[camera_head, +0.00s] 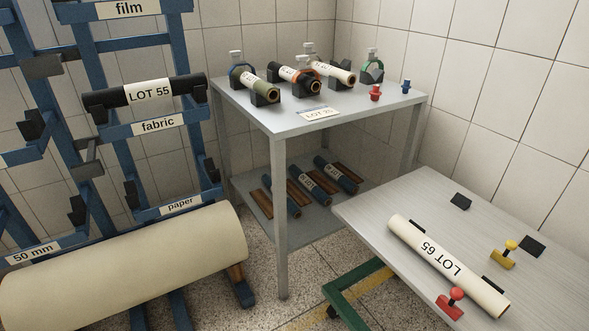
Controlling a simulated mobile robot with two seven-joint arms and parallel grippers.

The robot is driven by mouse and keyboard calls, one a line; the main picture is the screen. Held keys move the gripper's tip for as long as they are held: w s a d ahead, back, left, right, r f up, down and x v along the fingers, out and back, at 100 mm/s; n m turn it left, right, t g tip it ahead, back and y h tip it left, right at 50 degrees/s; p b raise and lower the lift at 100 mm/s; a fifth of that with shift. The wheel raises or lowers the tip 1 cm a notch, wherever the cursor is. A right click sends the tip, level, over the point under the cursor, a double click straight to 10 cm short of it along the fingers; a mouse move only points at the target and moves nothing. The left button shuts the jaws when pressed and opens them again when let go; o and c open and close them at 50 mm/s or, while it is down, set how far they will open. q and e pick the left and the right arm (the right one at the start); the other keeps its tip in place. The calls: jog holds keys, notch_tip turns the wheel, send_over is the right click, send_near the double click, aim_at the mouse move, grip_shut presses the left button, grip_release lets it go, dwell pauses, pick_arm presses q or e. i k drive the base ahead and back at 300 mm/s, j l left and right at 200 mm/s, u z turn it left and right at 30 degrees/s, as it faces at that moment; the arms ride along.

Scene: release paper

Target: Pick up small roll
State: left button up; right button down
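Several small rolls are in view, and I cannot tell which one the task means. On the grey table (290,122) lie an olive-ended roll (262,86), a black roll with a white label (290,75) and a cream roll (338,73), in dark holders. Dark blue rolls with pale labels (308,183) lie on its lower shelf. A longer white roll marked LOT 65 (425,246) lies slantwise on the low table (400,188) at right. Neither of my grippers is in view.
A blue rack (150,45) at left holds a LOT 55 roll (148,93) and a large cream roll (125,265). Red (451,301) and yellow (503,254) clamps stand beside the LOT 65 roll. Tiled walls close the corner. Speckled floor shows between the tables and rack.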

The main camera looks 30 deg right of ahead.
aim_at(491, 300)
jog(key=z, duration=2.05)
